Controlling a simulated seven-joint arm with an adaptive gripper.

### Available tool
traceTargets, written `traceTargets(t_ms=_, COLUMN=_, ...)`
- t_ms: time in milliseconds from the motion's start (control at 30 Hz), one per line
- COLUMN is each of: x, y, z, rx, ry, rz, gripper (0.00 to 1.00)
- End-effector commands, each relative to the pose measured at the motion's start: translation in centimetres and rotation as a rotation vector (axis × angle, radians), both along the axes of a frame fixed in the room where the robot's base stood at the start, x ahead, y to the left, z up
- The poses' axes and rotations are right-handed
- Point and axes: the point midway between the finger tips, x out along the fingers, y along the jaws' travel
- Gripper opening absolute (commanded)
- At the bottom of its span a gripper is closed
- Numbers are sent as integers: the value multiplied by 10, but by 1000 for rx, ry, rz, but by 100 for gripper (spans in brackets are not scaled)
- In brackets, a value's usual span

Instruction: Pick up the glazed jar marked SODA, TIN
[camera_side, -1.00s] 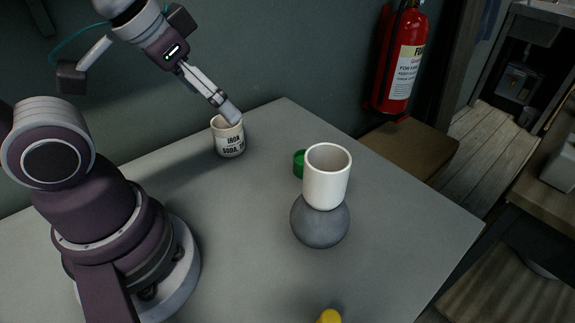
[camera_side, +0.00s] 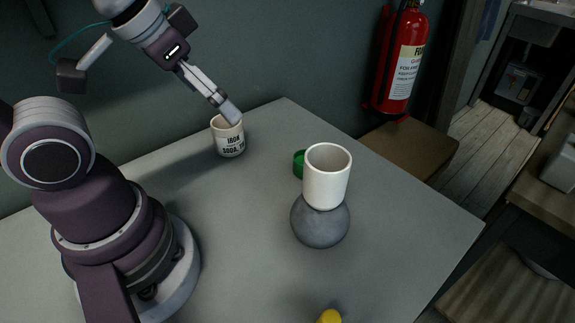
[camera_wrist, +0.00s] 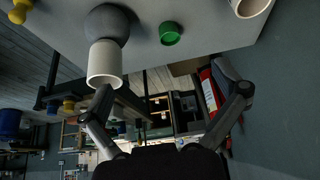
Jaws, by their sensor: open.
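The jar marked SODA, TIN (camera_side: 229,146) is a small cream pot with dark lettering. It stands upright near the wall at the back of the grey table. Its rim shows, partly cut off, at the top right of the wrist view (camera_wrist: 250,5). My gripper (camera_side: 230,113) overlaps the jar's rim in the side view; I cannot tell whether it touches. In the wrist view the fingers (camera_wrist: 170,93) are spread wide with nothing between them, and the jar lies outside them.
A white open cylinder (camera_side: 325,181) sits on a grey ball (camera_side: 320,228). A green round object (camera_side: 299,164) is just behind it. A yellow piece (camera_side: 328,317) is at the front edge. A fire extinguisher (camera_side: 402,60) hangs on the wall. The grey table (camera_side: 250,200) is clear between.

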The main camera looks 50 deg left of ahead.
Motion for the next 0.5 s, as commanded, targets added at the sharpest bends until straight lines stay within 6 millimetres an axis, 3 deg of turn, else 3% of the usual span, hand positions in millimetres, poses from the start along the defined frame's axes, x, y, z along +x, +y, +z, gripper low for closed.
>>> traceTargets(t_ms=333, x=3, y=3, z=1, rx=-10, ry=11, rz=34, gripper=100)
traceTargets(t_ms=433, x=19, y=17, z=3, rx=-62, ry=71, rz=214, gripper=100)
traceTargets(t_ms=500, x=37, y=36, z=2, rx=-123, ry=130, rz=429, gripper=100)
